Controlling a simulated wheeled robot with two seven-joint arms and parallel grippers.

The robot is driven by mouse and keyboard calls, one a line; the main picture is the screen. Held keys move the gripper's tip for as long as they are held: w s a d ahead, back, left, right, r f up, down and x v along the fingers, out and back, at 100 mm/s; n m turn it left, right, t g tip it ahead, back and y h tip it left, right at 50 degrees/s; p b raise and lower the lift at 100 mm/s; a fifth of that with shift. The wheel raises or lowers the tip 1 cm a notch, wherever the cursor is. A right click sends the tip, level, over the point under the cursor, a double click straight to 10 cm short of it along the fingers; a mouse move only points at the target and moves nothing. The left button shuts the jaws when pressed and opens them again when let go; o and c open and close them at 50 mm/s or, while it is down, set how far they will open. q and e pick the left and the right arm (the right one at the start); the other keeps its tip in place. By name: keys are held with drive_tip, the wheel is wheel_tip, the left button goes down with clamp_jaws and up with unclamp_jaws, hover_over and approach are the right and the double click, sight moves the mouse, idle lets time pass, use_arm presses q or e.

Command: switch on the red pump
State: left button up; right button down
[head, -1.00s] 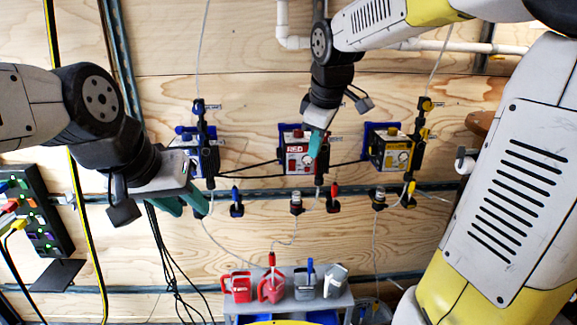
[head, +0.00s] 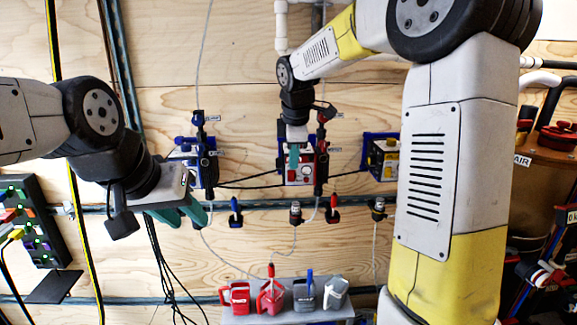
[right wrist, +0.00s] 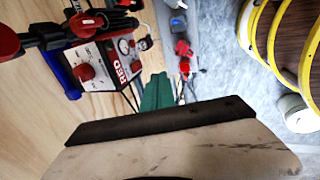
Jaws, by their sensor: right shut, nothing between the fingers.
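The red pump (head: 303,172) is a white-faced box with a RED label, mounted on the wooden wall. In the right wrist view the red pump (right wrist: 108,62) is at upper left, with a red knob (right wrist: 86,72) and a round gauge on its face. My right gripper (head: 294,160) is shut and empty, in front of the pump's upper left face and hiding part of it. In the right wrist view my right gripper's teal fingers (right wrist: 157,92) are together, beside the pump in the picture. Contact cannot be told. My left gripper (head: 180,215) is open and empty, lower left of the blue pump.
The blue pump (head: 188,150) is to the left and the yellow pump (head: 384,157) to the right. Dark hoses run between the pumps. Below are hanging connectors (head: 236,214) and a grey shelf (head: 250,318) with red and grey jugs.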

sight(292, 175)
drive_tip(key=x, duration=0.3)
drive_tip(key=w+x, duration=0.1)
drive_tip(key=x, duration=0.2)
drive_tip(key=w+x, duration=0.1)
drive_tip(key=x, duration=0.3)
drive_tip(key=shift+r, duration=0.4)
drive_tip(key=shift+w, duration=0.75)
drive_tip(key=shift+f, duration=0.1)
drive_tip(key=shift+w+f, duration=0.1)
drive_tip(key=shift+w, duration=0.15)
